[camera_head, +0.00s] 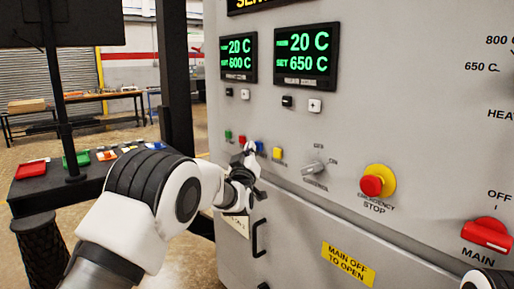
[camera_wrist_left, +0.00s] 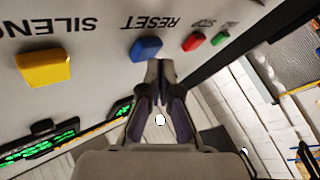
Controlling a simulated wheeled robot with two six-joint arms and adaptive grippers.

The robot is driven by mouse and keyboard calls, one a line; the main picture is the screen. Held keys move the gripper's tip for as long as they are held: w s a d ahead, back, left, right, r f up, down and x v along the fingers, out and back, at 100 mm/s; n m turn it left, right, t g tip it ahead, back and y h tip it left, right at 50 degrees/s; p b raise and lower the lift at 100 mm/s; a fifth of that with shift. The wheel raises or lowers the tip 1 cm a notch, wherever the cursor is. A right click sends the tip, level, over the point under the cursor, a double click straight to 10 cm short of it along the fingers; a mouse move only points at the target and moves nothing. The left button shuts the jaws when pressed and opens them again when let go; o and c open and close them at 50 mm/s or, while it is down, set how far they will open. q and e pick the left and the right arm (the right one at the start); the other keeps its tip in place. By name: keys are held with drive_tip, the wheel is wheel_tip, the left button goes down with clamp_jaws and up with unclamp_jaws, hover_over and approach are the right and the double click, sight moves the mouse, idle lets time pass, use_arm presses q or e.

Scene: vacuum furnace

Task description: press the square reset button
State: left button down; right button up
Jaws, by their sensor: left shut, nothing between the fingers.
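The square blue button (camera_head: 260,146) sits on the grey furnace panel in a row with green, red and yellow buttons. In the left wrist view the blue button (camera_wrist_left: 146,49) lies by the upside-down word RESET. My left gripper (camera_head: 250,148) is shut and empty, with its tips just beside the blue button. In the left wrist view the closed fingertips (camera_wrist_left: 160,66) point at the panel, close to the button's lower right edge; I cannot tell whether they touch. My right gripper is out of view.
Beside the blue button are a yellow button (camera_wrist_left: 43,68) marked SILENCE and a red button (camera_wrist_left: 193,42). Farther right are a rotary switch (camera_head: 314,168), a red emergency stop (camera_head: 372,186) and a red main switch (camera_head: 487,234). A door handle (camera_head: 259,238) sticks out below.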

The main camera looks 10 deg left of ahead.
use_arm(q)
drive_tip(key=shift+w+d, duration=0.25)
drive_tip(key=shift+w, duration=0.1)
idle(0.5)
drive_tip(key=shift+s, duration=0.1)
drive_tip(key=shift+s+a+b, duration=0.4)
drive_tip(key=shift+s+a, duration=0.1)
drive_tip(key=shift+s, duration=0.1)
drive_tip(key=s+a+b, duration=0.1)
drive_tip(key=s, duration=0.1)
drive_tip(key=s+a+b, duration=0.1)
drive_tip(key=s+a, duration=0.1)
idle(0.5)
idle(0.5)
